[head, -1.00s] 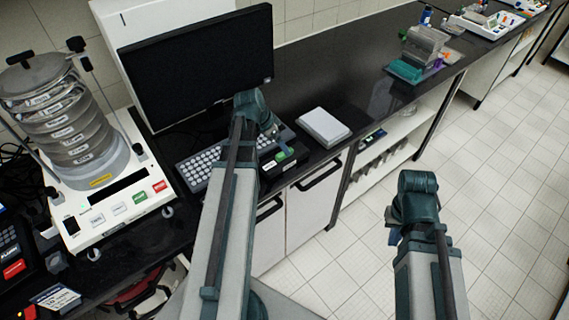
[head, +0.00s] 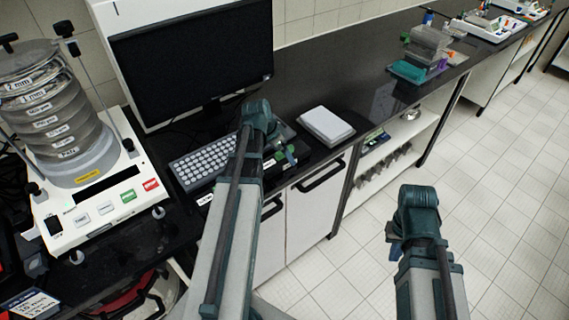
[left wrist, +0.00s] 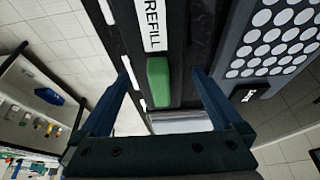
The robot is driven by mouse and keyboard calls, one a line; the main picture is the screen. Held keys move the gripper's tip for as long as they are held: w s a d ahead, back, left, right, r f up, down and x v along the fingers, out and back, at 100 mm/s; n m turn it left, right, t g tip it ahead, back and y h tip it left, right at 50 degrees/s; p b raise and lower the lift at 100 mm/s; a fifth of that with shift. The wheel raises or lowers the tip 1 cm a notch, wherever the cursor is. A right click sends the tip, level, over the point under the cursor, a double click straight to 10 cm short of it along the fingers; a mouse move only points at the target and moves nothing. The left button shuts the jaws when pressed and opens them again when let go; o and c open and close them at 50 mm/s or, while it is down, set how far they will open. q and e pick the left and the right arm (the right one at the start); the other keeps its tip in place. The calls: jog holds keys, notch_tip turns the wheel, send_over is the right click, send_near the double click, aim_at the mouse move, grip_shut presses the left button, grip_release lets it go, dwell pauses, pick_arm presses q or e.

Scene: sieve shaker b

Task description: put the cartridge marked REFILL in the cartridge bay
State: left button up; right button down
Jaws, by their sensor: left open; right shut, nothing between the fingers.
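In the left wrist view, a white label reading REFILL (left wrist: 154,24) lies on a dark body, with a green block (left wrist: 158,82) at its near end. My left gripper (left wrist: 160,74) is open, its fingers on either side of the green block, apparently not touching it. In the head view, my left gripper (head: 290,156) is over the bench just right of the keyboard, beside small green parts (head: 282,151); my arm hides part of this spot. My right gripper (head: 393,232) is shut and empty above the floor. I cannot make out the cartridge bay.
A grey keyboard (head: 205,166) and monitor (head: 195,62) stand left of the left gripper. A sieve shaker (head: 62,118) stands farther left. A pale flat box (head: 326,126) lies to the right on the black bench (head: 352,84). Floor right of the bench is clear.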

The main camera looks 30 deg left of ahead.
pick_arm(q)
jog(key=shift+b+x, duration=0.55)
jog(key=shift+x, duration=0.5)
jog(key=shift+c, duration=0.2)
grip_shut()
